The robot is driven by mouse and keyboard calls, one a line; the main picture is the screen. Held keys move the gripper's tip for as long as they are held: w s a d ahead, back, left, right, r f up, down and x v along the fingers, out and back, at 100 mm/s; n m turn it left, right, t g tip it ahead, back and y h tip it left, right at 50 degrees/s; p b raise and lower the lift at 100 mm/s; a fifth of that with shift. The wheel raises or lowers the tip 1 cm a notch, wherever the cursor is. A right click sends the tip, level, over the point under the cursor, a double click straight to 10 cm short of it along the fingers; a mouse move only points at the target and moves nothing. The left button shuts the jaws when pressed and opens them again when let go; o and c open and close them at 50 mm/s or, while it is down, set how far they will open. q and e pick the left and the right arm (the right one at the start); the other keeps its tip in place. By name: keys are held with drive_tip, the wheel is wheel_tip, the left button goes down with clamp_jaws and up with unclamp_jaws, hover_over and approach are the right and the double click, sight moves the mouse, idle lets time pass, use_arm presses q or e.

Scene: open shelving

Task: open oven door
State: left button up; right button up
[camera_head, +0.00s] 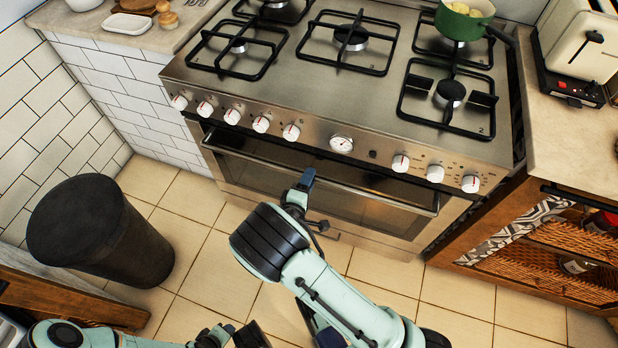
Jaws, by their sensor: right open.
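The oven (350,92) is a stainless steel range with a row of white knobs. Its oven door (262,176) is shut, with a dark window and a long metal handle (385,197) across its top. My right gripper (312,203) is open in front of the door, close to the middle of the handle. Its blue fingertip overlaps the handle in the picture; I cannot tell whether it touches. My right arm hides part of the lower door. My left gripper (240,338) is low at the bottom edge, away from the oven, and its fingers are not clear.
A dark round bin (100,230) stands on the tiled floor at left. A green pot (464,20) sits on the back right burner. A wooden cabinet with wicker drawers (545,262) adjoins the oven at right. Bare tiles (215,275) lie in front of the oven.

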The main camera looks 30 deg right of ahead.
drive_tip(key=shift+x, duration=0.95)
drive_tip(key=shift+c, duration=0.2)
clamp_jaws()
drive_tip(key=shift+f, duration=0.1)
